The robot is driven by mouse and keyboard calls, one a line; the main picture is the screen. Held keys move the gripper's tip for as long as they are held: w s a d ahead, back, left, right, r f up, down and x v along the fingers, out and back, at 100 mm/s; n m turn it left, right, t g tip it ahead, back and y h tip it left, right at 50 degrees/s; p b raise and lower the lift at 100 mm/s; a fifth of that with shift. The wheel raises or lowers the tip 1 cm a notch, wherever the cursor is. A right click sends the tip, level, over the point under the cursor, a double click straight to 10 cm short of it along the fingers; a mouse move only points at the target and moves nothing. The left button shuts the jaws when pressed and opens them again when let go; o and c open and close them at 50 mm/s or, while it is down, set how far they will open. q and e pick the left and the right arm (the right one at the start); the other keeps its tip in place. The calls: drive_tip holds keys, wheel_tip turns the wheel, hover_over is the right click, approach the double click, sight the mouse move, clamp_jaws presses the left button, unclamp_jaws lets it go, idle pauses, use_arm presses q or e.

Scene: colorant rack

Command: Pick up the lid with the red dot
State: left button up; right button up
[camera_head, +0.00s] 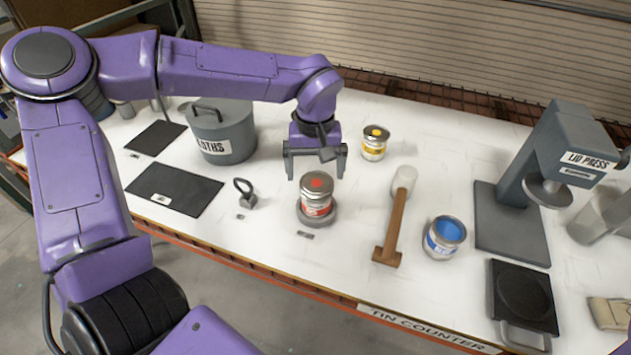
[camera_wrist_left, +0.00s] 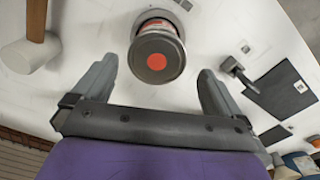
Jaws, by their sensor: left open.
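The lid with the red dot (camera_head: 317,184) sits on a tin with a red label (camera_head: 316,205). The tin stands upright on a round grey base on the counter. The lid also shows in the left wrist view (camera_wrist_left: 157,60), its red dot facing the camera. My left gripper (camera_head: 315,172) is open and empty, above and just behind the lid. In the left wrist view its two fingers (camera_wrist_left: 155,82) are spread to either side of the lid's near edge, apart from it. My right gripper is not in view.
A yellow-dot tin (camera_head: 374,143) stands behind right. A mallet (camera_head: 396,217) lies to the right, then an open blue tin (camera_head: 444,238) and a lid press (camera_head: 560,150).

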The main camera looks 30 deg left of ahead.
sight(317, 183)
use_arm(q)
drive_tip(key=f, duration=0.1)
drive_tip(key=w+f, duration=0.1)
drive_tip(key=f, duration=0.1)
drive_tip(key=shift+w+f, duration=0.1)
drive_tip(key=shift+f, duration=0.25)
drive_tip(key=shift+s+r, duration=0.15)
drive_tip(key=shift+s, duration=0.25)
drive_tip(key=shift+w, duration=0.1)
drive_tip(key=c, duration=0.9)
drive_tip(key=shift+o, duration=0.2)
